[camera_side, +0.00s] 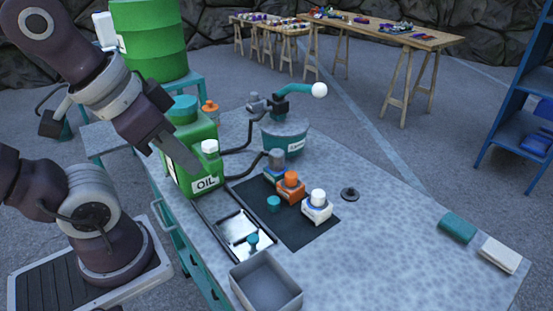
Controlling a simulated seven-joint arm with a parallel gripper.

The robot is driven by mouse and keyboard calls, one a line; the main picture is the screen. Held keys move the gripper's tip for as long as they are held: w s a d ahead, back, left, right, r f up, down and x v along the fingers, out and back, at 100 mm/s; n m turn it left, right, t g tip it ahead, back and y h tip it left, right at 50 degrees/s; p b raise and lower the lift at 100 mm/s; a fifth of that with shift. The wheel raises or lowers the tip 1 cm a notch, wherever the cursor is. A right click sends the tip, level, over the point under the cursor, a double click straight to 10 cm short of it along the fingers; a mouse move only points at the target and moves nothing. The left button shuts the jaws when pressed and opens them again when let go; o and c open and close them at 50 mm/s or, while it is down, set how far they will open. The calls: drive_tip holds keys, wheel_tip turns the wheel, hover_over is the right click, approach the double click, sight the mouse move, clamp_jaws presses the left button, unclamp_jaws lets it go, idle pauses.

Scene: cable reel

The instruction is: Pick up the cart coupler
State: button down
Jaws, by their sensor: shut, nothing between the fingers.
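I cannot tell for certain which item is the cart coupler. Candidates on the dark mat (300,237) are a white block with a round cap (317,205), an orange-topped block (291,186), a grey block (277,160) and a small teal cylinder (273,204). A small dark disc with a knob (349,194) lies just right of the mat. Another small teal piece (253,241) stands on the shiny tray (232,222). My gripper (190,163) is shut and empty, in front of the green oil can (206,181) in this view, apart from the mat items.
A grey open bin (267,282) stands at the table's front edge. A teal pot with a white-balled handle (285,133) is behind the mat. A teal block (457,227) and a white block (499,254) lie at the right. The table between is clear.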

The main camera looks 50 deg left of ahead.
drive_tip(key=c, duration=2.2)
unclamp_jaws()
drive_tip(key=c, duration=0.8)
unclamp_jaws()
drive_tip(key=n+g, duration=0.6)
drive_tip(key=n, duration=1.2)
hover_over(278, 152)
wheel_tip(278, 152, down, 15)
drive_tip(key=shift+d, duration=0.1)
drive_tip(key=shift+n, duration=0.3)
wheel_tip(278, 152, down, 8)
drive_tip(key=shift+s+r, duration=0.1)
drive_tip(key=shift+r, duration=0.05)
